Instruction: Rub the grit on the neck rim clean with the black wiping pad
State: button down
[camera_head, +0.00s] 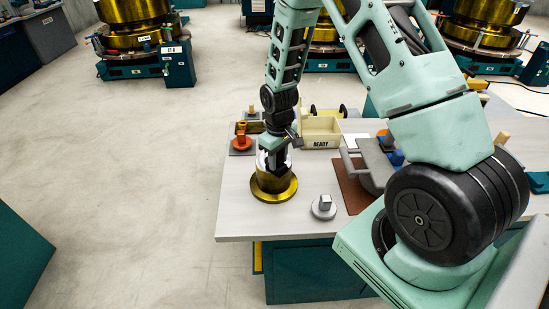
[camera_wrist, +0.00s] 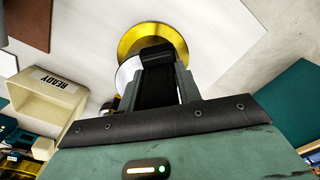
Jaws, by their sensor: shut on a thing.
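A brass-coloured flanged neck (camera_head: 274,188) stands upright near the left end of the table, with a pale silver rim on top. In the wrist view its yellow flange (camera_wrist: 132,37) and part of the pale rim (camera_wrist: 127,72) show past my fingers. My gripper (camera_head: 272,160) points down at the top of the neck. In the wrist view my gripper (camera_wrist: 157,62) is shut on a black block, which looks like the wiping pad (camera_wrist: 157,85). It overlaps the rim in the picture; I cannot tell whether it touches. Grit is not discernible, and my gripper hides part of the rim.
A cream bin marked READY (camera_head: 320,132) stands behind the neck. An orange part (camera_head: 242,141) sits on a dark plate at the back left. A grey knobbed disc (camera_head: 324,207) lies to the right, beside a brown mat (camera_head: 352,188). The table's front left is clear.

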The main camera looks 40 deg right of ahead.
dwell(0.4)
jog(key=shift+w+a+f, duration=0.1)
jog(key=shift+w+a, duration=0.35)
jog(key=shift+a, duration=0.3)
jog(key=shift+s+d, duration=0.1)
jog(key=shift+s+d, duration=0.4)
jog(key=shift+d, duration=0.2)
jog(key=shift+w+a+r, duration=0.2)
jog(key=shift+w+a, duration=0.3)
jog(key=shift+a, duration=0.15)
